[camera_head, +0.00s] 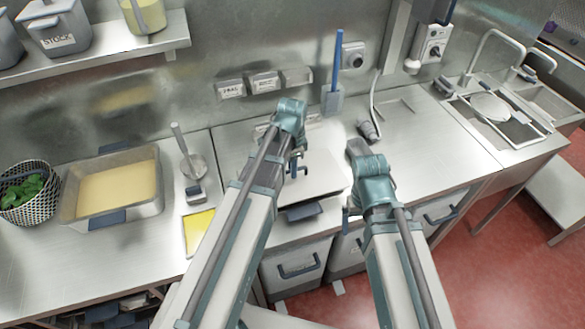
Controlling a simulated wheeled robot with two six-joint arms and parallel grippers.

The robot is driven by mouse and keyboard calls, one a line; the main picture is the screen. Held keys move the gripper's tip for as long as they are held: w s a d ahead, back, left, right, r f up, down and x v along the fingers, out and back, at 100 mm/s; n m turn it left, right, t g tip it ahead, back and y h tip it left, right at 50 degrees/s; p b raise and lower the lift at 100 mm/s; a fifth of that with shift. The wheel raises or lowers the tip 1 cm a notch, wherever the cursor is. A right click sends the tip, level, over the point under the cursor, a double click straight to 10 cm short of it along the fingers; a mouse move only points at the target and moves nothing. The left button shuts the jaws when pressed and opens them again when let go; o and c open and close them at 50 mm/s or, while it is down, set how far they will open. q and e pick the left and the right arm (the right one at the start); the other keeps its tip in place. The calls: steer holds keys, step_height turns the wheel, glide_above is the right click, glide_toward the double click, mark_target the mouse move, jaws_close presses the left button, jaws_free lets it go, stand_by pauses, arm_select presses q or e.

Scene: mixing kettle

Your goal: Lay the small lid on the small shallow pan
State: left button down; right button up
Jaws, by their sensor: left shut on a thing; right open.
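The small lid (323,172) is a flat, pale metal plate on the middle counter. My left gripper (297,167) points down over its middle and is shut on it, seemingly at its dark handle. The small shallow pan (304,211) is mostly hidden under the lid and my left arm; its dark blue front handle shows at the near edge. I cannot tell whether the lid touches the pan's rim. My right gripper (350,215) is open and empty, just right of the lid's near right corner.
A large pan (162,193) of yellowish content, a basket of greens (24,192), a masher-like tool (190,155) and a yellow pad (198,232) stand left. A hand shower (369,131) lies at the back right. The counter towards the sink (492,107) is mostly clear.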

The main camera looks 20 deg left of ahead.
arm_select(q)
steer(key=shift+f+b, duration=1)
steer(key=shift+f, duration=0.1)
steer(key=shift+f, duration=0.25)
steer(key=c, duration=0.8)
jaws_free()
steer(key=shift+o, duration=0.3)
steer(key=o, duration=0.4)
steer(key=shift+r, duration=0.15)
